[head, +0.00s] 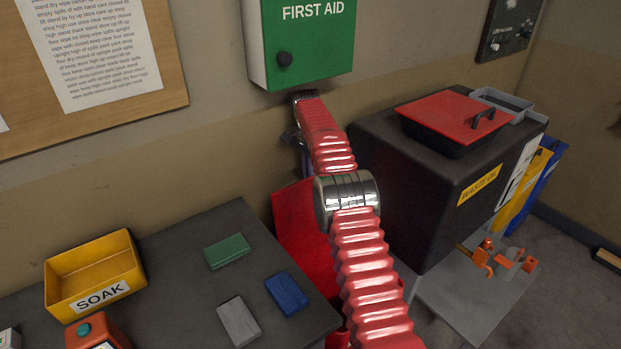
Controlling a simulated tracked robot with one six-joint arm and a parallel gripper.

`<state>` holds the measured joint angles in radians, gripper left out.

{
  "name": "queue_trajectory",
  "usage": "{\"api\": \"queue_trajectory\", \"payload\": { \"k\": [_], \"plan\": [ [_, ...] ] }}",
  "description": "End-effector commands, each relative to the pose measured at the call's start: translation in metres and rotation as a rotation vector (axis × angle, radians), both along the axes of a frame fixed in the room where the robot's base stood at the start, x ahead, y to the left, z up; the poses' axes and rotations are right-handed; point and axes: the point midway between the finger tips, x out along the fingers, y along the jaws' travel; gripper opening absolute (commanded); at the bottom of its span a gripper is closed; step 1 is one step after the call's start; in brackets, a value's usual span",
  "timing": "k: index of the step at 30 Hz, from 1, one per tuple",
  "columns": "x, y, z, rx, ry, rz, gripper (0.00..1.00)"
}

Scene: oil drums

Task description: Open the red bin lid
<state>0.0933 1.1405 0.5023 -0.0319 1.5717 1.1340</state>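A red bin (300,225) stands in the gap between the grey table and the black waste oil tank. A flat red surface of it shows to the left of my arm; I cannot tell whether this is its lid or how the lid sits. My ribbed red arm crosses in front and hides much of the bin. Dark parts at the arm's far end, apparently my gripper (294,140), show near the wall, above and behind the bin's visible red surface. The fingers are mostly hidden, so their opening is unclear.
The black waste oil tank (405,190) has a red lid with a black handle (448,112) on top. The green first aid cabinet (310,45) hangs just above my arm's end. The grey table (180,270) holds a yellow SOAK tray (97,292) and several small blocks.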

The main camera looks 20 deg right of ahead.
Motion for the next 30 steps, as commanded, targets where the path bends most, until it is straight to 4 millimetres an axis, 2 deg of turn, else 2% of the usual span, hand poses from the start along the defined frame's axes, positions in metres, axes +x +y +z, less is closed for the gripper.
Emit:
{"api": "queue_trajectory", "payload": {
  "k": [4, 5, 13, 30],
  "plan": [
    [-0.0012, 0.001, -0.0036, 0.0, 0.006, 0.003, 0.0],
    [-0.0011, 0.001, -0.0036, 0.0, 0.006, 0.003, 0.11],
    [-0.0003, 0.0008, -0.0012, -0.001, 0.002, 0.002, 0.29],
    [-0.006, -0.003, 0.0023, -0.002, -0.001, 0.0, 0.29]
  ]
}}
